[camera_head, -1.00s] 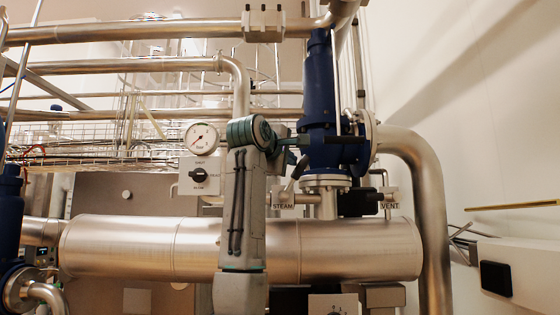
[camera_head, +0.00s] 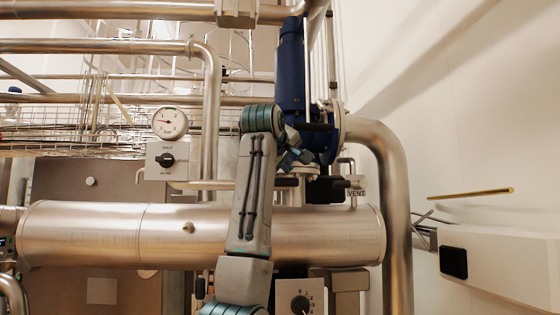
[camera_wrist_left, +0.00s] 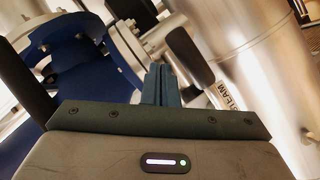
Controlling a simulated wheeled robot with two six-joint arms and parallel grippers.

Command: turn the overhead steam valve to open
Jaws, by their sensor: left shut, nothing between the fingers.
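The steam valve is mostly hidden behind my left arm in the head view; a dark handle end (camera_head: 287,182) shows just right of my forearm. In the left wrist view, a black lever handle (camera_wrist_left: 190,57) stands close to the right of my fingers, above a tag reading STEAM (camera_wrist_left: 222,97). My left gripper (camera_head: 304,157) is raised in front of the blue valve body (camera_head: 291,70). Its fingers (camera_wrist_left: 161,84) are shut with nothing between them. I cannot tell whether they touch the handle. My right gripper is not in view.
A VENT tag (camera_head: 356,194) and a black vent handle (camera_head: 325,189) lie just right of the gripper. A thick horizontal steel pipe (camera_head: 90,232) runs below. A large bent pipe (camera_head: 398,200) bounds the right.

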